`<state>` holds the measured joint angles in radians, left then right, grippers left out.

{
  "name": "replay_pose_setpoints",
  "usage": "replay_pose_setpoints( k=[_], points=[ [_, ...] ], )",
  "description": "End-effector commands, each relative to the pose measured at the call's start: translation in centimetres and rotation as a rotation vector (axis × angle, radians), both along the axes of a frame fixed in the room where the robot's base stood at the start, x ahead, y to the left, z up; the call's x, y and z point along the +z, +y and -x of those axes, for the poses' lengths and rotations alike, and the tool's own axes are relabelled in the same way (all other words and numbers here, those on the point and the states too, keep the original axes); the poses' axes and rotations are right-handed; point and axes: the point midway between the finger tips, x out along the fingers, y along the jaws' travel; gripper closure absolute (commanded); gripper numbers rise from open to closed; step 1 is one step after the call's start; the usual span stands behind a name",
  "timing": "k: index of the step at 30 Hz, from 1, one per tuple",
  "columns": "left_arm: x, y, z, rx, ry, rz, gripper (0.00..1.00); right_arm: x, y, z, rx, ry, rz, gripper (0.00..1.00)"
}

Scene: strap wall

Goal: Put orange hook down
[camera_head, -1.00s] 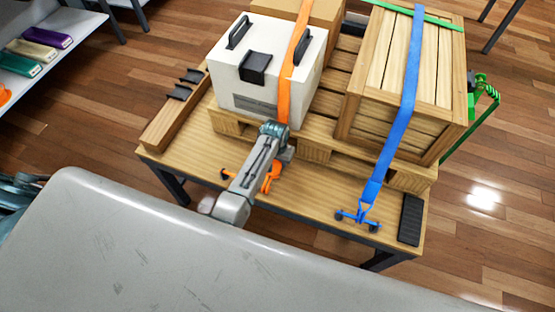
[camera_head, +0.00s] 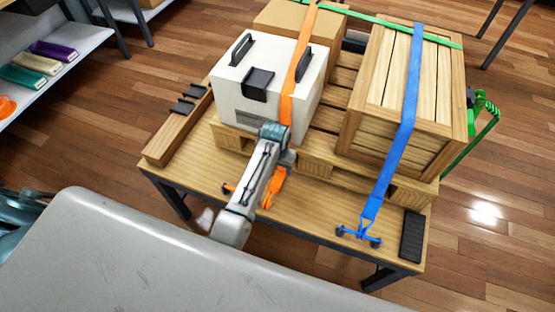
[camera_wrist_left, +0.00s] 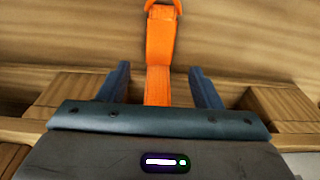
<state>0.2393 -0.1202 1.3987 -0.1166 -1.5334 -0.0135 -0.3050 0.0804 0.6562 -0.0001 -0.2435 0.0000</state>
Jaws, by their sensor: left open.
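The orange hook (camera_head: 274,190) is at the front edge area of the wooden table, partly hidden behind my left arm in the head view. An orange strap (camera_head: 288,95) comes down over the white box toward it. My left gripper (camera_head: 284,156) is over the table in front of the pallet, its fingers hard to make out there. In the left wrist view, the gripper (camera_wrist_left: 159,76) is open, with a finger on each side of the orange strap (camera_wrist_left: 158,85) and gaps on both sides. An orange ring (camera_wrist_left: 163,7) shows at the top edge. My right gripper is not in view.
A white box (camera_head: 262,105) and a wooden crate (camera_head: 395,150) stand on a pallet on the table (camera_head: 310,210). A blue strap ends in a blue hook (camera_head: 358,235) at the front right, near a black pad (camera_head: 412,236). A wooden beam (camera_head: 175,138) lies at the left.

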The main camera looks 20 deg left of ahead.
Motion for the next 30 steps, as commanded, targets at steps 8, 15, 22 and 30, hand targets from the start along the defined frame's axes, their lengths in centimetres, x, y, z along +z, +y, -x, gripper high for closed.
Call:
replay_pose_setpoints(
  k=[8,15,22,30],
  points=[
    [4.1,0.0,0.4,0.000,-0.001,0.001,0.41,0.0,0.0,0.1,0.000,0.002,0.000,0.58],
    [4.7,0.0,0.5,0.000,0.001,0.001,0.41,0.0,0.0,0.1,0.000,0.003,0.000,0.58],
    [4.6,0.0,0.5,0.000,0.000,0.001,0.41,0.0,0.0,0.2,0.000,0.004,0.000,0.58],
    [4.4,0.4,1.2,0.004,-0.003,-0.002,0.41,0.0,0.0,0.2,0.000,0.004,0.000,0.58]
  ],
)
